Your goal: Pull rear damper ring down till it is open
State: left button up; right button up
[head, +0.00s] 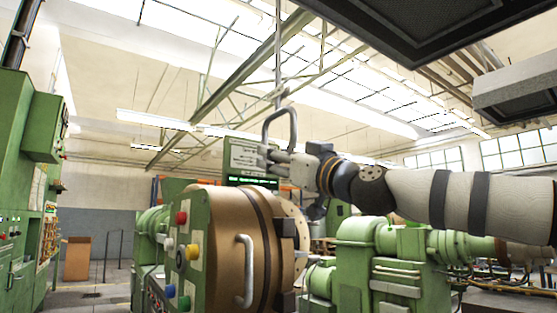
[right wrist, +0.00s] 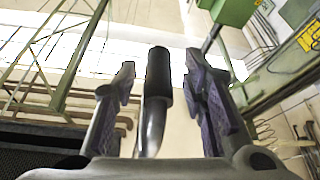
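The damper ring (head: 280,122) is a grey loop handle hanging from a thin vertical rod in the head view. My right gripper (head: 272,155) is at the loop's lower end, hiding part of it. In the right wrist view, a bar with a black grip (right wrist: 158,85), apparently part of the ring, stands between the two fingers of my right gripper (right wrist: 165,100). The fingers are apart, with a gap on the right side of the bar, so the gripper looks open around it. My left gripper is not in view.
A green and copper-coloured extruder (head: 225,245) with coloured buttons and a side handle stands below my right gripper. A green cabinet (head: 18,180) is at the left. More green machinery (head: 385,255) lies beneath my right arm. A dark hood (head: 415,30) hangs overhead.

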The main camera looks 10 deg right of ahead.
grip_shut()
notch_tip(320, 180, down, 7)
jog(key=b, duration=0.1)
jog(key=shift+w, duration=0.2)
grip_release()
jog(key=shift+r, duration=0.15)
jog(key=shift+s, duration=0.1)
jog(key=v, duration=1.2)
